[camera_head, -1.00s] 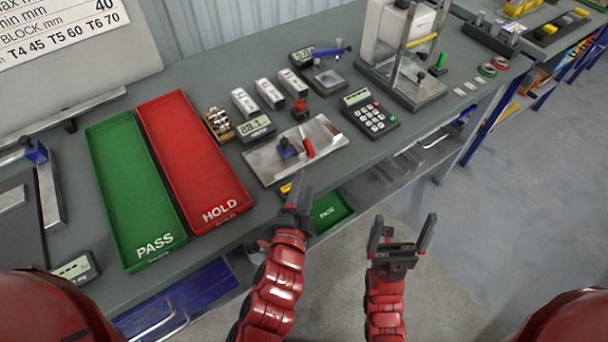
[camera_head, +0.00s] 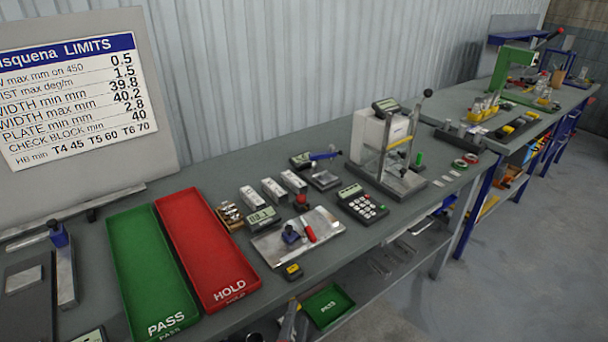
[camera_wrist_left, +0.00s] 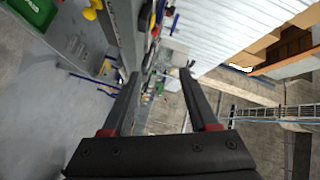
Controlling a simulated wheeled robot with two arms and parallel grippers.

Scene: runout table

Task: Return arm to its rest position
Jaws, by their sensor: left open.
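The bench and floor lie beyond the fingers there, turned sideways. The rest of my left arm is below the head view. My right gripper is not in the head view.
The bench (camera_head: 250,165) holds a green PASS tray (camera_head: 150,270), a red HOLD tray (camera_head: 207,250), a metal plate (camera_head: 268,245), a keypad device (camera_head: 362,204) and a test stand (camera_head: 395,190). Open floor (camera_head: 510,265) lies to the right.

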